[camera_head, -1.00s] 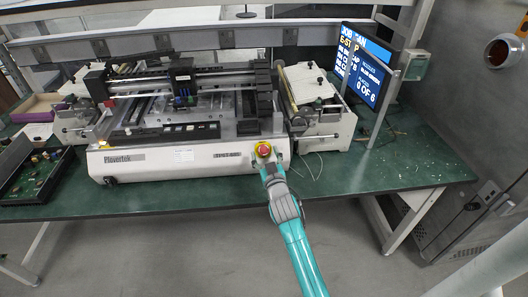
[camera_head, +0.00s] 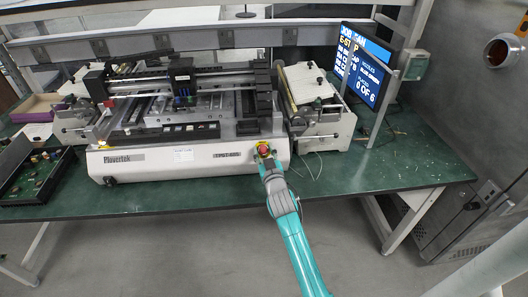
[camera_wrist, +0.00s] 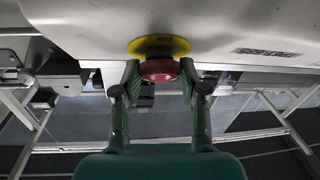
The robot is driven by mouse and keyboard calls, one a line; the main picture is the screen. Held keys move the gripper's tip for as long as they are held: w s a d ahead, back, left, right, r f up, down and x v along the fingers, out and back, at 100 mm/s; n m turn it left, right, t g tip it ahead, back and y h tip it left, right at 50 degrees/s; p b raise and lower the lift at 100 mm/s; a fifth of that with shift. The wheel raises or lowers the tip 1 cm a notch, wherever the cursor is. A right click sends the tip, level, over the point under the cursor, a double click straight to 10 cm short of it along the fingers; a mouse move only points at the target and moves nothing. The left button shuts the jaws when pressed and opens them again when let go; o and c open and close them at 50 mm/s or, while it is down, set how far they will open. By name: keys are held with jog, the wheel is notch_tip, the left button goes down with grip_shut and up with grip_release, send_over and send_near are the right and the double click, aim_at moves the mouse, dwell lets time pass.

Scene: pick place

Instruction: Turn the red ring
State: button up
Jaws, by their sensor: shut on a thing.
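The red ring (camera_wrist: 160,71) is the round red button head on a yellow disc marked STOP (camera_wrist: 160,46), on the front of a white machine. In the head view the red ring (camera_head: 262,148) shows at the right end of the machine's front, partly hidden by my gripper. My gripper (camera_wrist: 159,80) has one finger on each side of the red ring and is shut on it. In the head view my gripper (camera_head: 266,158) reaches up to the ring from below. The monitor (camera_head: 368,68) shows E-STOP text.
The white machine (camera_head: 150,163) stands on a green table (camera_head: 340,185). A tray of small parts (camera_head: 30,170) lies at the left. Thin cables (camera_head: 312,168) lie on the table right of my gripper.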

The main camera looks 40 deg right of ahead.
jog(key=shift+m+g+h, duration=0.3)
jog(key=shift+m+h, duration=0.2)
jog(key=shift+m, duration=0.3)
jog(key=shift+w+a+m+g+h, duration=0.1)
jog(key=shift+m+g+h, duration=0.5)
jog(key=shift+m, duration=0.65)
jog(key=shift+a+m+g+h, duration=0.1)
jog(key=shift+m+g+h, duration=0.3)
jog(key=shift+m+h, duration=0.65)
jog(key=shift+r+m+g+h, duration=0.1)
jog(key=shift+m+g+h, duration=0.25)
jog(key=shift+m+g, duration=0.6)
jog(key=shift+m+g+h, duration=0.3)
jog(key=shift+m+g, duration=0.05)
jog(key=shift+m, duration=1.1)
jog(key=shift+d+m+g, duration=0.1)
jog(key=shift+m+g, duration=0.2)
jog(key=o, duration=1.2)
jog(key=shift+c, duration=0.2)
jog(key=f+v, duration=0.1)
jog(key=v, duration=1.1)
jog(key=shift+r, duration=0.35)
